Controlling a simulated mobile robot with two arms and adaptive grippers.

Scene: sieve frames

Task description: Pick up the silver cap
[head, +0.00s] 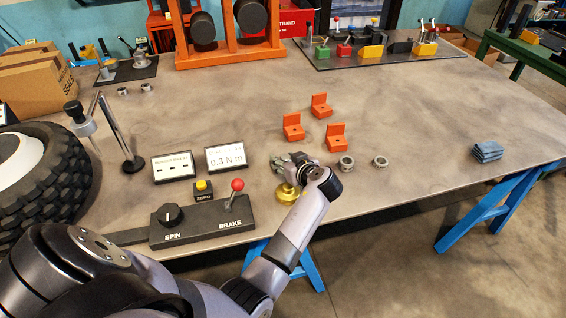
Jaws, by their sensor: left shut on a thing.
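My left gripper (281,163) is at the near edge of the grey workbench, its jaws partly hidden by its own wrist. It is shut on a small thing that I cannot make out. A brass-coloured round piece (288,194) shows just below the gripper; I cannot tell whether they touch. Two small silver ring-like pieces stand on the bench to the right of the gripper, one nearer (346,163) and one farther right (380,162). I cannot tell which piece is the silver cap. My right gripper is not in view.
Several orange blocks (293,128) stand behind the gripper. A SPIN/BRAKE control box (202,222) and a display reading 0.3 N m (226,157) are to the left. A tyre (62,175) is at far left, folded blue cloth (487,151) at right. The bench's middle right is clear.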

